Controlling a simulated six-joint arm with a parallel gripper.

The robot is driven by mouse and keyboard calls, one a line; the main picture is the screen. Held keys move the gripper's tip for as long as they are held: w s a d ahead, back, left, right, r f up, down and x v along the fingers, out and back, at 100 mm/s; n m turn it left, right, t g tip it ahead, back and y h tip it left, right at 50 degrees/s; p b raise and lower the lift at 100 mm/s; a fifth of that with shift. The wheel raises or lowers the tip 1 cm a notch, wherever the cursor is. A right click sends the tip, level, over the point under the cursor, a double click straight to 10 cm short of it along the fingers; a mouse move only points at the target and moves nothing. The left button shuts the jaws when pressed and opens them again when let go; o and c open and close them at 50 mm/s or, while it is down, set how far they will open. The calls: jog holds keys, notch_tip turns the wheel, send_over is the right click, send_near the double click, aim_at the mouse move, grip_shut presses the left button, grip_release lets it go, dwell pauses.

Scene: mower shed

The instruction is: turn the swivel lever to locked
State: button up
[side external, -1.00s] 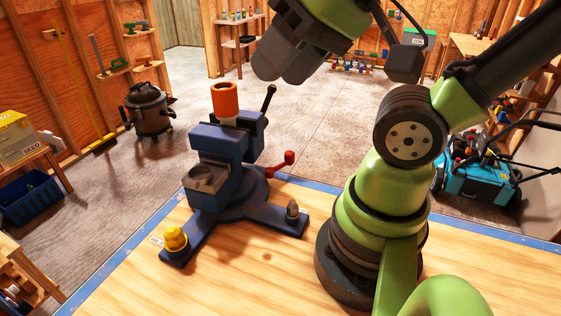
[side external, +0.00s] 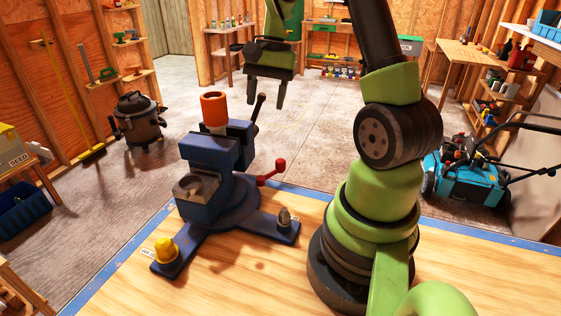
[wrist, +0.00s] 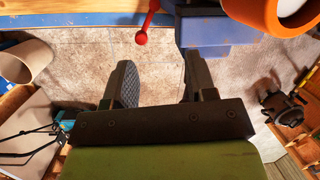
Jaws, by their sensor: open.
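The swivel lever (side external: 272,172) is red with a ball end and sticks out to the right from the round base of a blue vise (side external: 208,160) on the wooden bench. In the wrist view, the lever's red ball (wrist: 141,38) lies just above the gap between the fingers. My gripper (side external: 265,102) points down, open and empty, behind and above the lever, apart from it. Its two dark fingers (wrist: 160,80) also show in the wrist view. An orange cylinder (side external: 214,109) stands in the vise jaws. The lever's inner end is partly hidden.
A yellow knob (side external: 166,249) and a grey knob (side external: 285,217) sit on the base arms. Bare bench (side external: 230,285) lies in front. A vacuum (side external: 138,120) and blue mower (side external: 470,175) stand on the floor.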

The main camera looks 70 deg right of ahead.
aim_at(281, 160)
jog(key=s+d+f+m+y, duration=0.2)
jog(key=s+d+f+m, duration=0.1)
jog(key=d+f, duration=0.4)
jog(key=shift+g+h, duration=0.3)
jog(key=x, duration=0.5)
jog(key=a+x, duration=0.1)
jog(key=x, duration=0.5)
jog(key=shift+w+r, duration=0.1)
jog(key=shift+w, duration=0.1)
jog(key=shift+c, duration=0.2)
grip_shut()
